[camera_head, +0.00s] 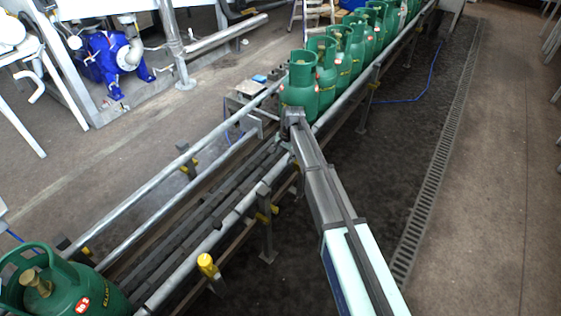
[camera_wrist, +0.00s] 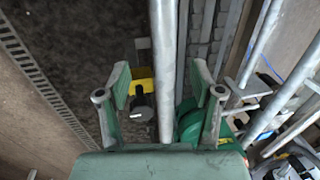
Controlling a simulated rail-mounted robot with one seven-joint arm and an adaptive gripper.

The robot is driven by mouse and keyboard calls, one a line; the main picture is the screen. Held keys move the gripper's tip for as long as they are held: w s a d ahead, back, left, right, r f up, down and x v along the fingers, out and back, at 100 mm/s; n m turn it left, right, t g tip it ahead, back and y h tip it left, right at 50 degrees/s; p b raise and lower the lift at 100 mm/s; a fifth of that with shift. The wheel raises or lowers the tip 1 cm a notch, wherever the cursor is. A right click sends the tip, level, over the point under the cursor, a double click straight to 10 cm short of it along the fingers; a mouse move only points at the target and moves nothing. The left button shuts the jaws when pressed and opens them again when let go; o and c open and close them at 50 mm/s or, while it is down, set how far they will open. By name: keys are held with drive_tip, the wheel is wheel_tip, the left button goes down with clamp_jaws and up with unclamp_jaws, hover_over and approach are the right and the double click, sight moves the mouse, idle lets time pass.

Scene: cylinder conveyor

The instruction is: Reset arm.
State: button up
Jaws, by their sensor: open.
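My arm reaches from the lower right to the conveyor in the head view, and my gripper (camera_head: 292,116) is at its far end, in front of the nearest green gas cylinder (camera_head: 300,84) of a row. The small view does not show whether they touch. In the wrist view my gripper (camera_wrist: 161,98) has its two fingers spread wide apart, with a steel rail beyond the gap and no object clamped between them. A curved green part (camera_wrist: 190,124) shows beside the right finger; its whole shape is hidden.
Another green cylinder (camera_head: 65,285) stands at the near left end of the conveyor (camera_head: 205,195). Steel guide rails and yellow-capped posts (camera_head: 208,265) line the belt, whose middle stretch is empty. A blue pump (camera_head: 108,62) stands at left. A drain grate (camera_head: 435,170) runs along the floor at right.

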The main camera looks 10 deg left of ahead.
drive_tip(key=shift+s+d+r, duration=0.1)
drive_tip(key=shift+d+r, duration=0.05)
drive_tip(key=shift+r, duration=0.5)
drive_tip(key=s+d+f+n+g+h, duration=0.1)
drive_tip(key=s+d+f+n, duration=0.1)
drive_tip(key=s+d+f, duration=0.65)
drive_tip(key=s+d+f+n+g, duration=0.15)
drive_tip(key=s+d+f, duration=0.35)
drive_tip(key=s, duration=0.6)
drive_tip(key=s+d+f+n+g+h, duration=0.1)
drive_tip(key=s+d+f+n, duration=0.1)
drive_tip(key=s+d+f, duration=0.55)
drive_tip(key=s+d+f+g, duration=0.1)
drive_tip(key=s+d, duration=0.3)
drive_tip(key=s, duration=0.7)
drive_tip(key=s+d+f+g, duration=0.1)
drive_tip(key=s+d, duration=0.3)
drive_tip(key=s, duration=0.7)
drive_tip(key=s+d+f+g, duration=0.2)
drive_tip(key=s+d, duration=0.2)
drive_tip(key=s, duration=0.7)
drive_tip(key=shift+s+d+m+p, duration=0.15)
drive_tip(key=shift+d+m+p, duration=0.15)
drive_tip(key=shift+m, duration=0.15)
